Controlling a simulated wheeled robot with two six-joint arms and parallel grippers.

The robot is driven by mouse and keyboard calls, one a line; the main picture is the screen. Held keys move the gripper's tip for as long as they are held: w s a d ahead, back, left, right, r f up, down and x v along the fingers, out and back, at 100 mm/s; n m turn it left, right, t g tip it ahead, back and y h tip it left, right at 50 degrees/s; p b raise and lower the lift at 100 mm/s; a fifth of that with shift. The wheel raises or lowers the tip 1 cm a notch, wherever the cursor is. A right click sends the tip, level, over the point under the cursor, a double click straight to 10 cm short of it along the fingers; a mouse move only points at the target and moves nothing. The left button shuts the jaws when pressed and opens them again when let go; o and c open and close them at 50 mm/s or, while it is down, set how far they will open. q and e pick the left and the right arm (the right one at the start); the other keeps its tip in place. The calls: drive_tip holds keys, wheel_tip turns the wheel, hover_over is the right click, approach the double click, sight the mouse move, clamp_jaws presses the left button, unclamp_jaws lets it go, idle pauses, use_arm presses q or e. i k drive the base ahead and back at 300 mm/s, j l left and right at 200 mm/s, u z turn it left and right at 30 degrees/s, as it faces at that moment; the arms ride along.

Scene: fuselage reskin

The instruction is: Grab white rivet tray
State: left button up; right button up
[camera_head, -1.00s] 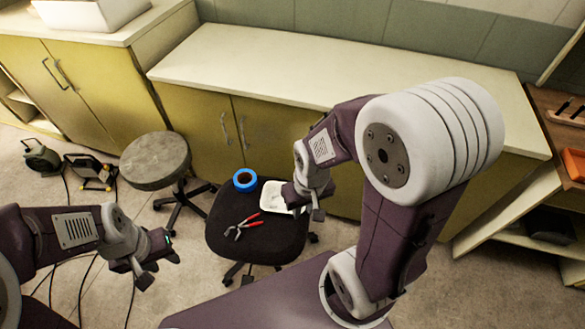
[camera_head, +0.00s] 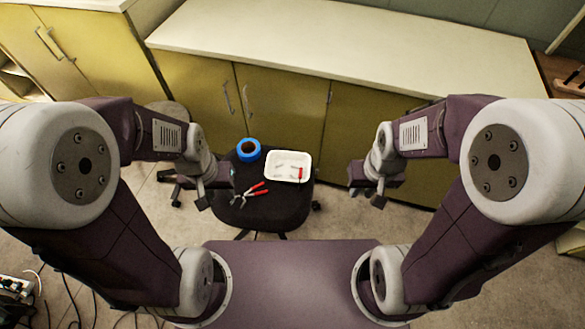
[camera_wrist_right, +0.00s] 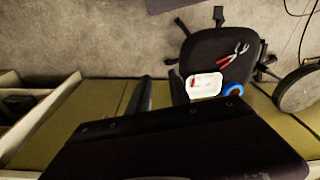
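The white rivet tray (camera_head: 273,176) lies on the black chair seat (camera_head: 262,212), with small pieces and a red item inside it. It also shows in the right wrist view (camera_wrist_right: 203,91). My right gripper (camera_head: 367,187) is to the right of the tray and apart from it. Its two fingers stand apart with nothing between them in the right wrist view (camera_wrist_right: 161,94). My left gripper (camera_head: 219,188) is at the left edge of the seat, left of the tray, with its fingertips apart and nothing seen between them.
A blue tape roll (camera_head: 248,150) sits left of the tray on the seat. Red-handled pliers (camera_head: 250,193) lie in front of it. Yellow cabinets (camera_head: 285,105) with a pale worktop (camera_head: 340,50) stand behind. A round stool (camera_wrist_right: 300,90) is beside the chair.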

sight(275, 157)
drive_tip(key=j+u, duration=0.15)
drive_tip(key=j, duration=0.65)
drive_tip(key=i+j+u, duration=0.1)
drive_tip(key=j, duration=0.2)
drive_tip(key=i+j, duration=0.15)
drive_tip(key=j, duration=0.15)
drive_tip(key=i+j+u, duration=0.15)
drive_tip(key=j, duration=0.2)
